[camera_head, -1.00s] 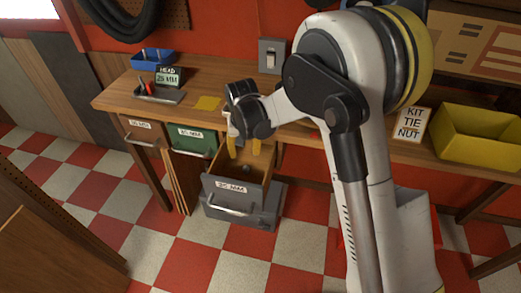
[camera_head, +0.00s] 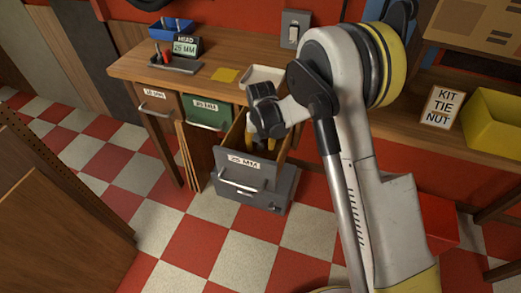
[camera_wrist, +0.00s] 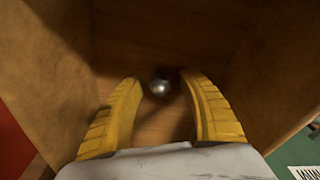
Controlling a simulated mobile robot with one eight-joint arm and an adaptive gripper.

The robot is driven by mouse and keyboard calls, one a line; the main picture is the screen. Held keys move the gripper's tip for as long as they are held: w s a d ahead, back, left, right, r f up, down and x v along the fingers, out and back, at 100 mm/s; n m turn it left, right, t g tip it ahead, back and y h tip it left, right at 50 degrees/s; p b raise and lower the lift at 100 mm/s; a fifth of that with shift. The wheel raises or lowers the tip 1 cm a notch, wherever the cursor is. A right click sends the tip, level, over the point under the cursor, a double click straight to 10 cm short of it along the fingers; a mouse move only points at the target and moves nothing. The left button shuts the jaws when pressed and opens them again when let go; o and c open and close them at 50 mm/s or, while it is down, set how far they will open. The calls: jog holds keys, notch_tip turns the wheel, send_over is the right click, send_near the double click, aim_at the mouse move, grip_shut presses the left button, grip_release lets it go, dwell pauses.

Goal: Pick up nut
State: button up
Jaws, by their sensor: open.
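The nut (camera_wrist: 159,88) is a small shiny grey piece on the wooden floor of the open drawer in the wrist view. It lies between and just beyond the two yellow fingertips. My gripper (camera_wrist: 160,84) is open, pointing down into the drawer, with nothing held. In the head view my gripper (camera_head: 262,143) is partly inside the open grey drawer (camera_head: 243,172), labelled 25 MM. The nut is hidden there behind the drawer front and the gripper.
Wooden drawer walls (camera_wrist: 55,65) stand close on both sides. A green drawer (camera_head: 207,112) and a brown drawer (camera_head: 160,101) are shut to the left. On the bench are a 25 MM head sign (camera_head: 186,47) and a white tray (camera_head: 264,76). A yellow bin (camera_head: 493,120) stands right.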

jog(key=shift+r, duration=0.1)
grip_shut()
